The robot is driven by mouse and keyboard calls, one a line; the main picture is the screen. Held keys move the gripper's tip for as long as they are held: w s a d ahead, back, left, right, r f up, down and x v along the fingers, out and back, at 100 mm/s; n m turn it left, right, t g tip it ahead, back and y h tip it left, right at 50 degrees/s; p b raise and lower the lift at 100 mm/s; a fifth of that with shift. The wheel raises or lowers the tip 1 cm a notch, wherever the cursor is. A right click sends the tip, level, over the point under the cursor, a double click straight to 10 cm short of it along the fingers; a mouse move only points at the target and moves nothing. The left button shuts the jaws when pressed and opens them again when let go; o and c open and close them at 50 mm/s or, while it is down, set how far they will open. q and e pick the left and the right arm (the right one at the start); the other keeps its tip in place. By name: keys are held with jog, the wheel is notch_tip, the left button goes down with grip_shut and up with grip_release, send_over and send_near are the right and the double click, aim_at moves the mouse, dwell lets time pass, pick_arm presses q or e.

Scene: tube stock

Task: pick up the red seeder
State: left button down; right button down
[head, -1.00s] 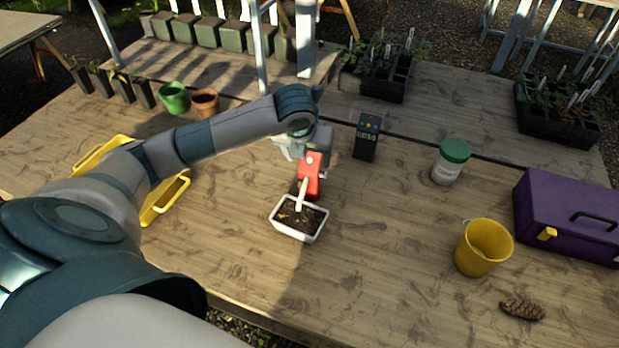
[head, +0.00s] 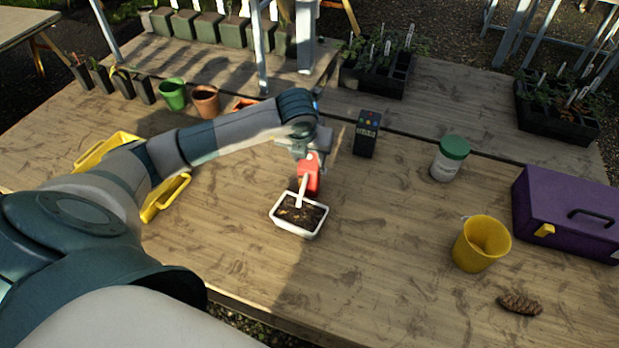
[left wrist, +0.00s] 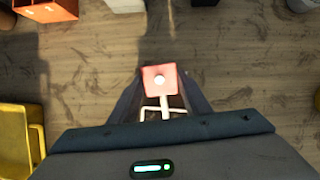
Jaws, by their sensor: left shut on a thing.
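The red seeder (head: 312,176) stands upright in the head view, just behind the white soil tray, with its pale spout slanting over the tray. In the left wrist view its red top with a white knob (left wrist: 160,78) sits between my fingers. My left gripper (head: 308,157) comes down on it from above and is shut on it. The fingers hide part of its sides. Whether its base touches the table cannot be told. My right gripper is not in view.
The white soil tray (head: 284,223) is close in front of the seeder. A black remote-like device (head: 366,134) and a green-lidded jar (head: 450,160) stand to the right. A yellow bucket (head: 481,244), pine cone (head: 520,304) and purple case (head: 565,205) are farther right. The front middle of the table is clear.

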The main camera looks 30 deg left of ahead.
pick_arm(q)
jog(key=shift+r, duration=0.15)
jog(key=shift+r+b, duration=0.55)
jog(key=shift+r, duration=0.15)
jog(key=shift+d+r+b, duration=0.1)
jog(key=shift+r+b, duration=0.5)
jog(key=shift+r, duration=0.65)
jog(key=d+r+b, duration=0.1)
jog(key=d+r, duration=0.6)
jog(key=d, duration=0.4)
jog(key=shift+s+d+b, duration=0.25)
jog(key=shift+s+b, duration=0.1)
jog(key=shift+s, duration=0.05)
jog(key=shift+s+f, duration=0.1)
